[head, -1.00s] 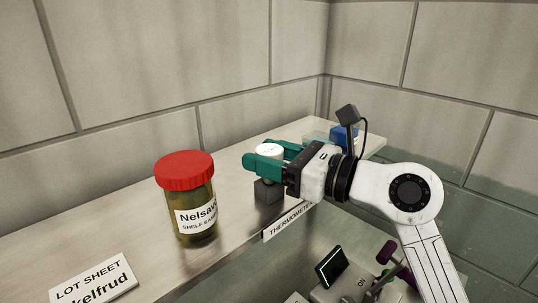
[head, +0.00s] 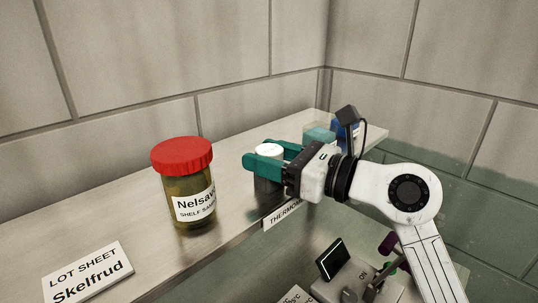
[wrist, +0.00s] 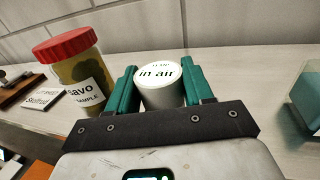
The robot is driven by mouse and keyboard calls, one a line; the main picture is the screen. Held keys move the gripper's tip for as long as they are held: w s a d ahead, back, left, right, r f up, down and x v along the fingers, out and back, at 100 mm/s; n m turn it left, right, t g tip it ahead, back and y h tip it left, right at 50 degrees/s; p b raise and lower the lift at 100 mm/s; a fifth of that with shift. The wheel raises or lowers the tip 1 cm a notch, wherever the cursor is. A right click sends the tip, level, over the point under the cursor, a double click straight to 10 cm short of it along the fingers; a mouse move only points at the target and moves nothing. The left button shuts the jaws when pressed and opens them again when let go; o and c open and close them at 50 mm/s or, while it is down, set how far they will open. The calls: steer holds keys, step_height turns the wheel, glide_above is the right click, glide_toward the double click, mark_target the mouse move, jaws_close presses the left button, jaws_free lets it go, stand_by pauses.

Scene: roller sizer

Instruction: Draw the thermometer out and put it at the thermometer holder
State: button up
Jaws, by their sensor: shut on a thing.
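My gripper (head: 268,160) is shut on the thermometer (head: 268,149), which shows as a white round head with print on its top. The green fingers lie on both sides of the head, also in the wrist view (wrist: 160,85). The thermometer's lower part is hidden. The thermometer holder (head: 268,190), a dark grey block on the shelf, is directly below the head and fingers. The front label strip (head: 283,213) reads "THERMOM…", its end covered by my gripper. I cannot tell whether the thermometer is fully seated in the holder.
A red-lidded jar (head: 183,185) stands left of my gripper on the steel shelf (head: 130,215). A lot sheet card (head: 88,273) lies at the shelf's front left. A clear-and-teal container (head: 319,135) and a blue item stand behind my gripper. A device with a screen (head: 332,260) is below.

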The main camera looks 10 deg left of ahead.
steer(key=shift+f, duration=0.25)
steer(key=o, duration=1.2)
steer(key=b+v, duration=0.3)
steer(key=v, duration=0.7)
steer(key=shift+s+d, duration=0.15)
steer(key=shift+d, duration=0.25)
